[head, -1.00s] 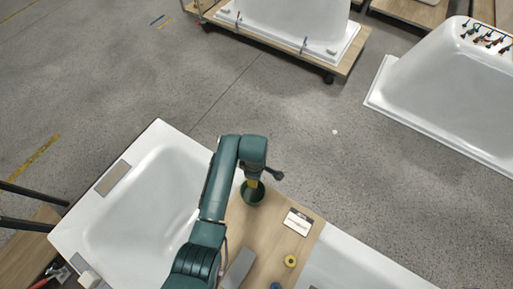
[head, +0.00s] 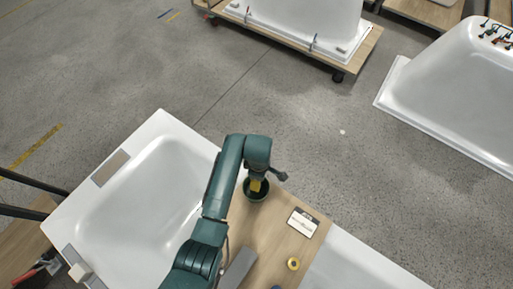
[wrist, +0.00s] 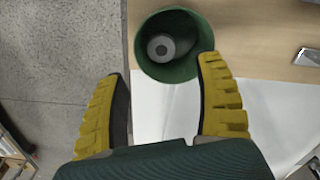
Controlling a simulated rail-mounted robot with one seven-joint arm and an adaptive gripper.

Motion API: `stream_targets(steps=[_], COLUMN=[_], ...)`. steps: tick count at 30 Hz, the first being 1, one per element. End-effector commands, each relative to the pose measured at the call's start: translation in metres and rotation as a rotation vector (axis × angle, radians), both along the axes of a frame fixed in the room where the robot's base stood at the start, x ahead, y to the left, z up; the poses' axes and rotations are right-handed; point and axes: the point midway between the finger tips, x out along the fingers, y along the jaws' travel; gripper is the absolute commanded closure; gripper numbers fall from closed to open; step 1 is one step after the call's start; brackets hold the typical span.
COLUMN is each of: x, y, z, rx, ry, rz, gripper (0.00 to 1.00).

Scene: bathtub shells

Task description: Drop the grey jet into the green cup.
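The green cup (wrist: 188,68) stands upright on the wooden board, and its open mouth shows in the wrist view. A grey ring-shaped piece with a dark centre, which looks like the grey jet (wrist: 160,47), lies inside at the cup's bottom. My gripper (wrist: 160,80) has its two yellow fingers spread wide apart with nothing between them. The fingertips are near the cup's lower rim in the wrist view. In the head view my gripper (head: 257,184) is over the cup (head: 256,194) and partly hides it.
The wooden board (head: 262,229) lies across the white bathtub (head: 140,180). On it are a white card (head: 302,222), a yellow ring (head: 293,264), a blue piece (head: 276,287) and a grey block (head: 238,268). Other tubs stand at the back.

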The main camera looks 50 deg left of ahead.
Motion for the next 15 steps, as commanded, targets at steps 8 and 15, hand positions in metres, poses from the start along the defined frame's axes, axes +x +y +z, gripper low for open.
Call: stream_targets(steps=[8, 15], x=[0.000, 0.001], y=[0.000, 0.001], z=[0.001, 0.042], rx=[0.000, 0.003], ry=[0.000, -0.004], rz=[0.000, 0.000], gripper=[0.31, 0.31])
